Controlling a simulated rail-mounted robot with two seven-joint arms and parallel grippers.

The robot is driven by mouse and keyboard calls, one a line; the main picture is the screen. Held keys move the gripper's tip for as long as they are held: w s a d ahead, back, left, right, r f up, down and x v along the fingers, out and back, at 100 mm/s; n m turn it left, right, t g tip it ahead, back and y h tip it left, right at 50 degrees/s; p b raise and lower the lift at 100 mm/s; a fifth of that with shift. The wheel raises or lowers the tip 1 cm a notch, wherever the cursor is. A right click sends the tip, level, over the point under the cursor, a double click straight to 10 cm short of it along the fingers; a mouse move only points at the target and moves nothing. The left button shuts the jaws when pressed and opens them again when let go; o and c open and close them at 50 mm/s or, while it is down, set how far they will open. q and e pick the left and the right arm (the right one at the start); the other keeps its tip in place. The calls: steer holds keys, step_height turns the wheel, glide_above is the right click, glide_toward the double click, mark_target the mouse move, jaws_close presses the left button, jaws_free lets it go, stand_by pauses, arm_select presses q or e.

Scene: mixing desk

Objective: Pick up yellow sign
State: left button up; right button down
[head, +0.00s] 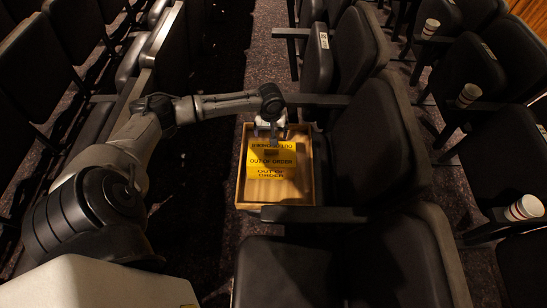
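A yellow sign (272,160) with black "OUT OF ORDER" lettering is in a shallow wooden tray (243,187). The tray rests among the theatre seats, near the middle of the head view. My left arm reaches across from the left, and its gripper (268,130) is over the far end of the tray, right by the sign's far edge. The fingers are small and dark here, so I cannot tell whether they are open or touching the sign. My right gripper is not in view.
Rows of dark seats stand on both sides, with seat backs (385,135) close to the tray's right. Striped cups (525,207) sit on armrests at the right. A dark carpeted aisle (215,200) is free left of the tray.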

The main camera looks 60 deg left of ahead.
arm_select(q)
steer(key=b, duration=0.4)
glide_above(271, 149)
steer(key=shift+n, duration=0.4)
step_height(271, 149, down, 8)
steer(key=shift+w+d+r, duration=0.1)
steer(key=shift+r, duration=0.15)
steer(key=shift+w+f, duration=0.1)
steer(key=shift+f, duration=0.3)
step_height(271, 149, down, 5)
steer(key=b, duration=0.4)
steer(key=shift+f, duration=0.1)
steer(key=shift+c, duration=0.2)
steer(key=c, duration=1.3)
